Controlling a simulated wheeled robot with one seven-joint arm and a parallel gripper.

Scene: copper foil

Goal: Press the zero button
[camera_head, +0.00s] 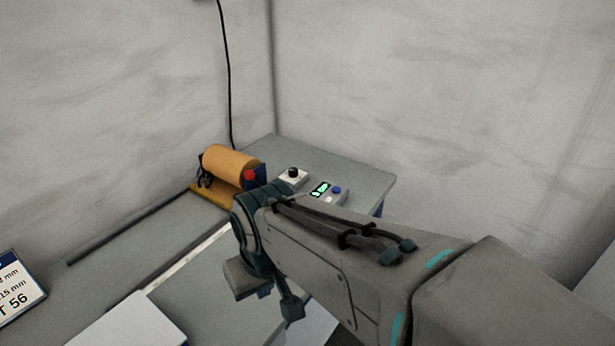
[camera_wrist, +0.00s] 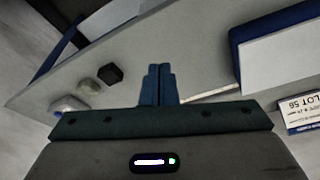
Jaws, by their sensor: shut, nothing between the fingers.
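A small control unit with a lit green display (camera_head: 320,188) sits on the grey table near its far right corner. A blue button (camera_head: 337,190) is beside the display, and my arm covers part of the unit. A pale box with a black knob (camera_head: 292,173) stands just left of it. No lettering is readable, so I cannot tell which button is zero. My gripper (camera_wrist: 159,70) shows in the wrist view with its two blue fingers together and empty.
An orange cylinder (camera_head: 230,163) on a yellow base stands at the back left, with a red button (camera_head: 250,175) on its blue end. A card reading LOT 56 (camera_wrist: 301,111) and a white-topped blue bin (camera_wrist: 285,60) are at the right in the wrist view.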

